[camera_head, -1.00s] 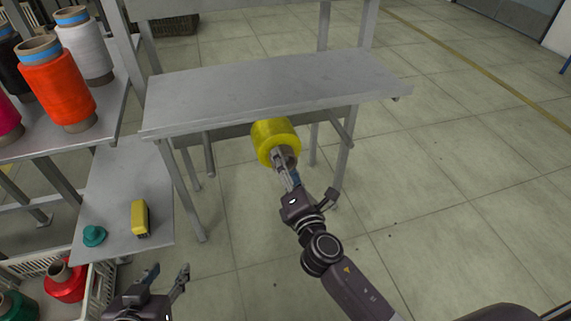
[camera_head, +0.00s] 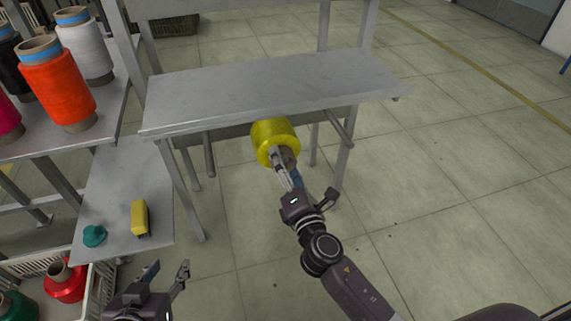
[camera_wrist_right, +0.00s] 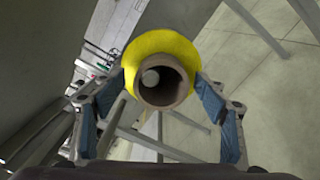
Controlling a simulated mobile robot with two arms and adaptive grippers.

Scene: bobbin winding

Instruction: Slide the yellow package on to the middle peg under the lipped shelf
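The yellow package (camera_head: 272,138) is under the front edge of the lipped shelf (camera_head: 270,85), its brown tube end facing me. In the right wrist view the package (camera_wrist_right: 160,50) shows a round grey peg end (camera_wrist_right: 150,77) inside its tube, off-centre to the upper left. The rest of this peg is hidden. One bare peg (camera_head: 208,155) shows to the left and another (camera_head: 340,127) to the right. My left gripper (camera_head: 168,268) is open and empty at lower left.
A rack at left holds an orange cone (camera_head: 62,88), a white cone (camera_head: 84,45) and others. A low grey shelf (camera_head: 112,195) carries a yellow box-like object (camera_head: 140,217) and a teal piece (camera_head: 94,236). Shelf legs stand either side; floor at right is clear.

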